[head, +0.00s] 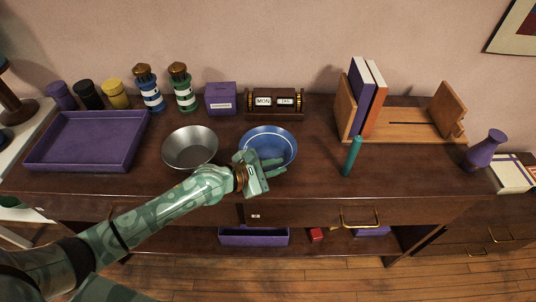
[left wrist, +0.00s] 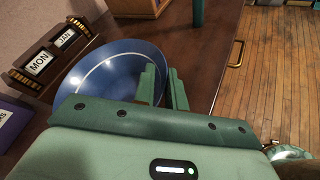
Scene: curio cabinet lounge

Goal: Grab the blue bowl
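The blue bowl (head: 268,142), with a pale ring inside, stands on the dark wooden cabinet top (head: 320,185), right of a metal bowl (head: 190,148). My left gripper (head: 282,166) is at the bowl's front rim, with its two green fingers apart. In the left wrist view the blue bowl (left wrist: 110,75) lies ahead and to the left. One finger of the left gripper (left wrist: 163,78) is over the bowl's inside and the other is outside its rim. I cannot tell whether they touch the rim. My right gripper is not in view.
A purple tray (head: 85,165) lies at the left. Jars, two striped lighthouse figures, a purple box (head: 221,99) and a calendar block (head: 274,103) line the back. A teal candle-like stick (head: 351,156) and a bookend rack (head: 410,124) stand to the right.

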